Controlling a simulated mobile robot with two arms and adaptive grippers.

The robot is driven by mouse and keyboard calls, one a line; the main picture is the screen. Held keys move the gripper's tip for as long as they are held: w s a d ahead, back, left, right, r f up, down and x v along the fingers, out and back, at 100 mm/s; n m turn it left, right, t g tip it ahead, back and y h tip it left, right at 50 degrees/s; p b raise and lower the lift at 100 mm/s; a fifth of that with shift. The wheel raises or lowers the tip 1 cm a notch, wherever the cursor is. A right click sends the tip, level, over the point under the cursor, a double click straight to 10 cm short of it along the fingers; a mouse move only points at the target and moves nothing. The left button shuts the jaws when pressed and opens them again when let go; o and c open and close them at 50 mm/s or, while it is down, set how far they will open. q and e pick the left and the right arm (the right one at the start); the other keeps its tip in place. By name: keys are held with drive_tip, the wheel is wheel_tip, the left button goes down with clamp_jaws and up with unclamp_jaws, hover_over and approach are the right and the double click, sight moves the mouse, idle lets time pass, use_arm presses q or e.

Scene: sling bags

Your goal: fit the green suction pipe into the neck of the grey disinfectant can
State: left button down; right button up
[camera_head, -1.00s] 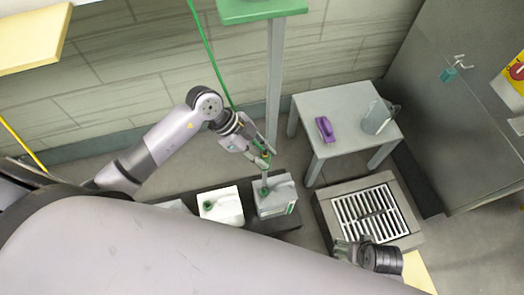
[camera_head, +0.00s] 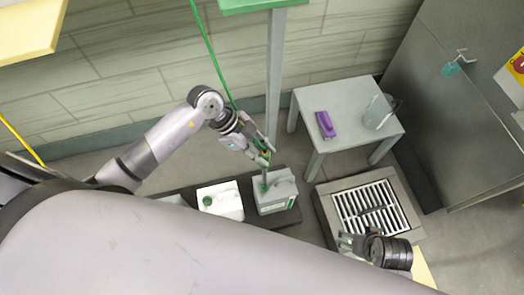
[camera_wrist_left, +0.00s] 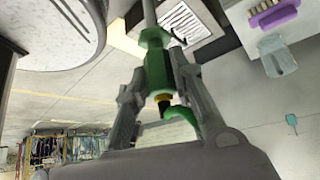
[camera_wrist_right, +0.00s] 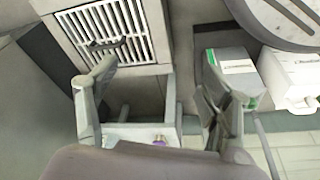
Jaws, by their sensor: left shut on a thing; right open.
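My left gripper (camera_head: 262,152) is shut on the green suction pipe (camera_wrist_left: 158,70), whose green fitting sits between the fingers in the left wrist view. The pipe's grey tube points down toward the grey disinfectant can (camera_head: 280,197). The can stands upright on a dark mat, with its neck on the left of its top. The lower tube lines up with the neck in the head view; I cannot tell whether its end is inside. The can also shows in the right wrist view (camera_wrist_right: 232,75). My right gripper (camera_head: 347,243) is open and empty near the floor grate.
A white can (camera_head: 220,203) stands just left of the grey can. A grey table (camera_head: 350,105) behind holds a purple brush (camera_head: 326,125) and a clear jug (camera_head: 379,113). A floor grate (camera_head: 370,208) lies to the right. A green hose (camera_head: 207,50) hangs above.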

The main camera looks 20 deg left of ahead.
use_arm(q)
drive_tip(key=shift+p, duration=0.35)
use_arm(e)
drive_tip(key=shift+s+f, duration=0.2)
drive_tip(key=shift+f, duration=0.8)
drive_tip(key=shift+s+f, duration=0.15)
drive_tip(key=shift+f, duration=0.85)
use_arm(q)
drive_tip(key=shift+p, duration=0.3)
use_arm(e)
drive_tip(key=shift+w+r, duration=0.1)
drive_tip(key=shift+w, duration=0.05)
drive_tip(key=shift+s+f, duration=0.25)
drive_tip(key=shift+f, duration=0.65)
use_arm(q)
drive_tip(key=shift+p, duration=0.3)
use_arm(e)
drive_tip(key=shift+w+f, duration=0.1)
drive_tip(key=shift+f, duration=0.2)
drive_tip(key=shift+f, duration=0.1)
